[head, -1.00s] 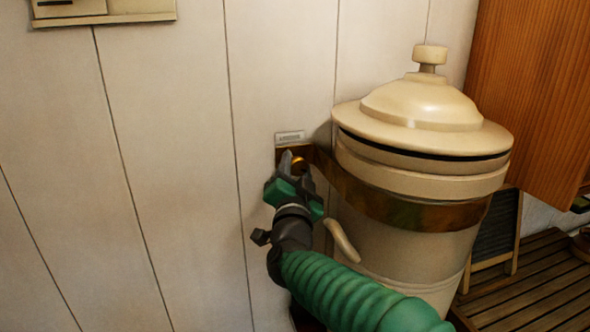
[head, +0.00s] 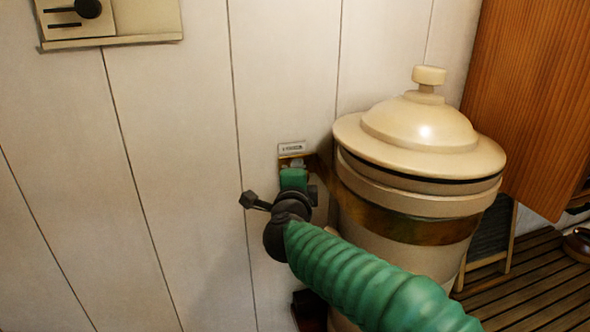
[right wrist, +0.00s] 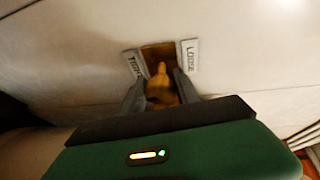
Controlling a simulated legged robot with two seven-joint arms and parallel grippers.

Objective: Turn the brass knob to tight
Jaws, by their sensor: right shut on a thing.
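The brass knob (right wrist: 162,92) sits on a small brass plate (right wrist: 157,53) on the white wall. In the right wrist view its narrow end points up, between a label reading TIGHT (right wrist: 133,64) on the left and one reading LOOSE (right wrist: 188,55) on the right. My right gripper (right wrist: 160,90) is shut on the knob, one finger on each side. In the head view my right gripper (head: 294,166) reaches the plate beside the canister and hides the knob. One small label (head: 292,147) shows above it. My left gripper is not in view.
A cream lidded canister (head: 412,180) stands right of the knob, held by a brass band (head: 400,222) running to the wall. A wooden cabinet (head: 530,100) and slatted shelf (head: 530,270) are farther right. A switch panel (head: 110,22) is at upper left.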

